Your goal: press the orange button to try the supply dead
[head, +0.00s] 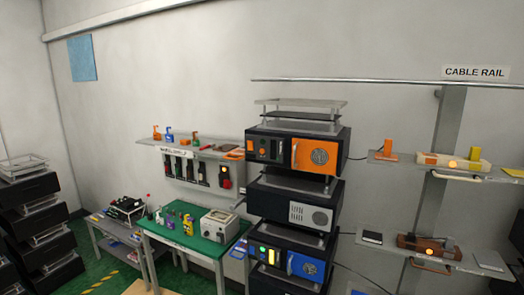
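Which part is the task's orange button I cannot tell. A rack unit with an orange front (303,151) sits high in the central equipment rack, with small dark controls on its left half. A blue-fronted unit (305,266) sits low in the same rack. Small lit green and orange-yellow spots (271,257) show on its left half. Round orange glowing spots also show on two fixtures on the right: a cream block (475,163) on the upper shelf and a brown block (410,241) on the lower one. Neither of my grippers is in view.
A green-topped table (190,238) with small tools and a grey box (219,224) stands left of the rack. A wall shelf (190,149) holds coloured items above a switch panel. A dark stack (40,226) stands far left. Cables run right from the rack.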

